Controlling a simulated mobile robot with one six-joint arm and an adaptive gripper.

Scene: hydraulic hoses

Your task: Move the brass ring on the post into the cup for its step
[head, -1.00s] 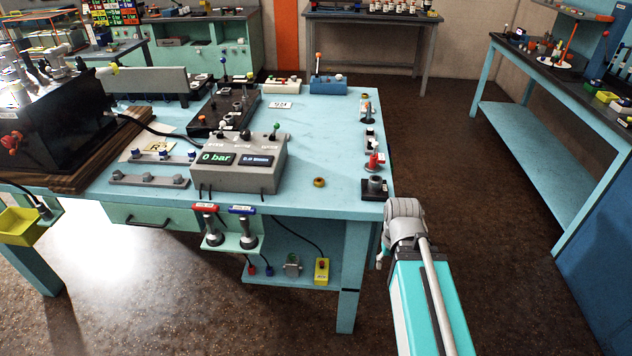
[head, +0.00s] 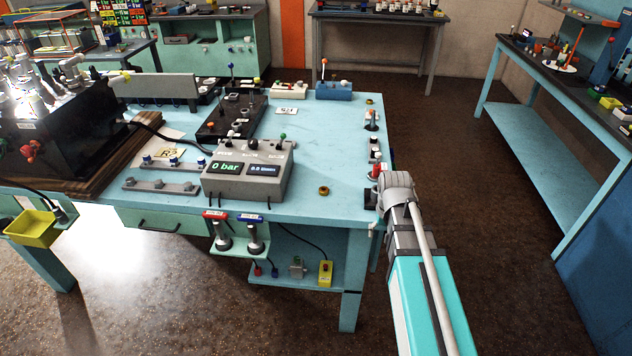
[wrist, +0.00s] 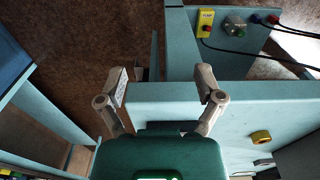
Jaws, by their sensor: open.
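A second brass-coloured ring (head: 370,100) is near the far right corner. Small posts and fittings line the right edge, among them a red one (head: 375,171) and a black block (head: 370,198), partly hidden by my arm. I cannot tell which post bears a ring or which thing is the cup. My gripper (wrist: 162,80) is open and empty, its fingers on either side of the bench edge in the picture.
The gauge box (head: 248,170) stands left of the ring, with a black valve block (head: 231,118) behind it. A yellow switch box (head: 325,273) sits on the lower shelf. Another bench stands right.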

